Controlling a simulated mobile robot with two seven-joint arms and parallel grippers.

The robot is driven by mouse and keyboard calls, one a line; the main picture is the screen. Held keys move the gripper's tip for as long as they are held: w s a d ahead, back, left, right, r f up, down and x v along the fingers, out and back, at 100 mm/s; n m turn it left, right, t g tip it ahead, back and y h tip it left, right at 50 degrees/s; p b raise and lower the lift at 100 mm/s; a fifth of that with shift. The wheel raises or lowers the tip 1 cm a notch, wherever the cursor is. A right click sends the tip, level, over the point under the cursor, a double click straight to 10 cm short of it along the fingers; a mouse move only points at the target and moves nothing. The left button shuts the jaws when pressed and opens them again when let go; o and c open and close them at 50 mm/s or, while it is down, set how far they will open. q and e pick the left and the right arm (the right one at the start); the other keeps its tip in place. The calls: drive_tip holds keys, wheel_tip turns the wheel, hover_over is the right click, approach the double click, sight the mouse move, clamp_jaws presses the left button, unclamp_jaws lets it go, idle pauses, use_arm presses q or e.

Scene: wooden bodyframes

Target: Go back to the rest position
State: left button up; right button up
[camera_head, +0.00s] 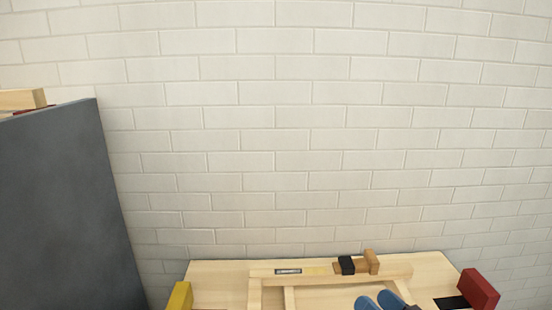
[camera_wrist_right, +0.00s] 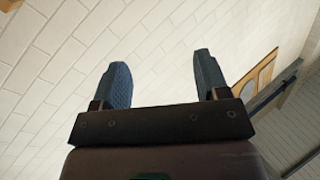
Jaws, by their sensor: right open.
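My right gripper (camera_head: 380,300) shows at the bottom edge of the head view, its two blue fingertips apart in front of the wooden table. In the right wrist view my right gripper (camera_wrist_right: 158,82) is open, with nothing between its two dark blue fingers. Behind them there is mostly white brick wall. My left gripper is not in view.
A wooden table (camera_head: 220,272) carries a wooden frame (camera_head: 400,271). A wooden piece with a black band (camera_head: 347,265) lies on the frame. A red block (camera_head: 480,288) and a yellow block (camera_head: 180,297) stand at the sides. A grey panel (camera_head: 60,210) rises at left.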

use_arm(q)
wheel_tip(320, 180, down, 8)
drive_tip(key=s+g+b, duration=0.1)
drive_tip(key=b, duration=0.7)
use_arm(e)
drive_tip(key=s+d+f+g+h, duration=0.2)
drive_tip(key=s+f+h, duration=0.1)
drive_tip(key=s+f, duration=0.6)
drive_tip(key=s+d+f+n+g+h, duration=0.1)
drive_tip(key=s+d+f+g+h, duration=0.15)
drive_tip(key=s+f, duration=0.65)
drive_tip(key=s+d+f+g+h, duration=0.25)
drive_tip(key=s+f, duration=0.45)
drive_tip(key=f, duration=0.4)
use_arm(q)
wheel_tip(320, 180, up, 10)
drive_tip(key=p, duration=1.4)
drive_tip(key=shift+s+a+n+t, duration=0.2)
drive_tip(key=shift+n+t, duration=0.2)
use_arm(e)
wheel_tip(320, 180, up, 11)
drive_tip(key=d+m+t+h, duration=0.1)
drive_tip(key=shift+s+d, duration=0.15)
drive_tip(key=shift+s, duration=0.2)
drive_tip(key=shift+f, duration=0.15)
